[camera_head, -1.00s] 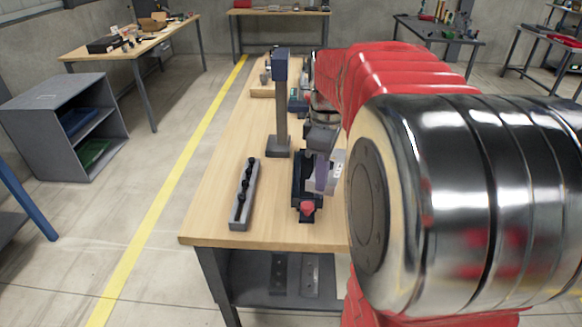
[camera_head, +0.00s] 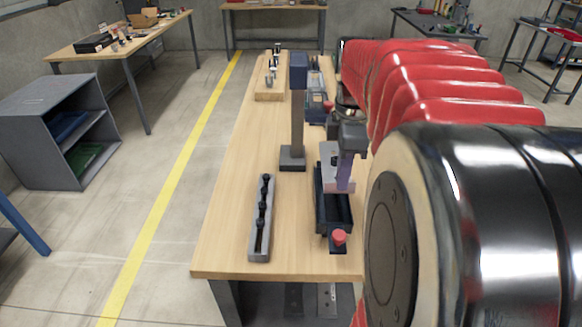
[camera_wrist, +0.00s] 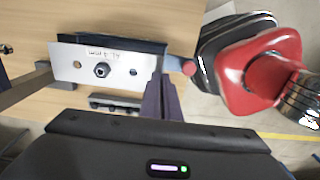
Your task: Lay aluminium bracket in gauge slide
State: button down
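The aluminium bracket is a pale metal plate with holes and a label in the wrist view (camera_wrist: 120,70); it also shows in the head view (camera_head: 328,151). My gripper (camera_head: 345,185) has purple fingers, which also show in the wrist view (camera_wrist: 162,92). They appear shut on the bracket's edge. The gauge slide is a black channel (camera_head: 322,215) with a red knob (camera_head: 339,237) at its near end. The bracket hangs over the slide's far part and hides some of it. Whether they touch, I cannot tell.
A grey rack with several black knobs (camera_head: 260,238) lies left of the slide. A post with a blue-grey head (camera_head: 298,110) stands on the wooden bench (camera_head: 225,235) behind it. A wooden block with parts (camera_head: 270,92) sits farther back. The bench's left side is clear.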

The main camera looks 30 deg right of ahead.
jog(key=shift+w, duration=0.1)
jog(key=shift+f, duration=3.1)
jog(key=shift+f, duration=0.15)
jog(key=shift+f, duration=1.75)
jog(key=c, duration=2)
grip_release()
jog(key=shift+f, duration=0.1)
notch_tip(320, 180, up, 12)
jog(key=shift+r, duration=0.15)
